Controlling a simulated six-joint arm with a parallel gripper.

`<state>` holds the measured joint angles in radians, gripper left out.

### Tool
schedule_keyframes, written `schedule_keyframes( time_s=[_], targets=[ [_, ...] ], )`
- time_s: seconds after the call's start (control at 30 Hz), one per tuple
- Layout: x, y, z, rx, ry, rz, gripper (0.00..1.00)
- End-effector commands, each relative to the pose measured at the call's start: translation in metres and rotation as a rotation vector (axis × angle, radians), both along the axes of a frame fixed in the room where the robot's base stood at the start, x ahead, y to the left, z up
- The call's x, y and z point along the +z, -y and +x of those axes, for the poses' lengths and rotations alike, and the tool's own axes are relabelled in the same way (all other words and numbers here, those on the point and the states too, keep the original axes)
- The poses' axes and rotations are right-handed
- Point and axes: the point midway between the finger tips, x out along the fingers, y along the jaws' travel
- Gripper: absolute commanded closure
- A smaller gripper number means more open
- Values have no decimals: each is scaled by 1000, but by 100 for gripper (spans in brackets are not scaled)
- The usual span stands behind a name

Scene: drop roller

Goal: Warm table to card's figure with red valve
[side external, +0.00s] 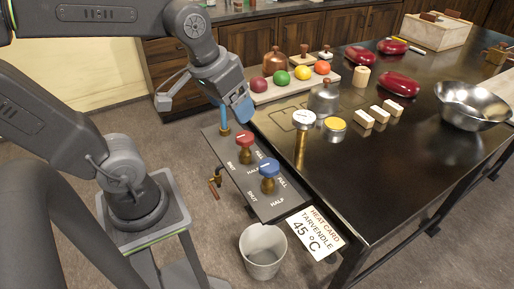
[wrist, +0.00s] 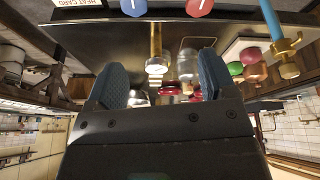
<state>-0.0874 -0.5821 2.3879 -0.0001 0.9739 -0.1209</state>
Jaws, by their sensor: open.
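The red valve (side external: 244,138) stands on a brass stem on a dark panel (side external: 232,166) marked SHUT, HALF and FULL; its setting is too small to tell. The blue valve (side external: 269,168) is beside it, nearer the card. The heat card (side external: 315,233) reads "TARVENDLE 45 °C". A round white-faced gauge (side external: 304,119) tops a brass post at the table's edge; its reading is not legible. My gripper (side external: 238,107) is open and empty, above the panel's far end, apart from the red valve. The wrist view shows both valves, red (wrist: 199,8) and blue (wrist: 134,7), beyond the spread fingers (wrist: 162,80).
A blue pipe (side external: 223,117) rises close to my gripper. The dark table (side external: 377,190) carries a glass bell (side external: 323,98), a yellow-topped jar (side external: 335,125), pale blocks (side external: 379,114) and a steel bowl (side external: 470,104). A bucket (side external: 263,252) stands on the floor below the panel.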

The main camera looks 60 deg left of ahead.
Motion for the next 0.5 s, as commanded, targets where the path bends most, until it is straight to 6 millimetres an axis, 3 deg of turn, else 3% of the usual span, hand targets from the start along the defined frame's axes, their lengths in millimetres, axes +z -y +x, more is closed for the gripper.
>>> schedule_keyframes(
  time_s=[0.2,0.33,0.5],
  targets=[
    [-9,-45,44,341,-211,-84,22],
    [-17,-66,59,486,-295,-117,22],
    [-23,-79,67,570,-342,-135,22]
  ],
)
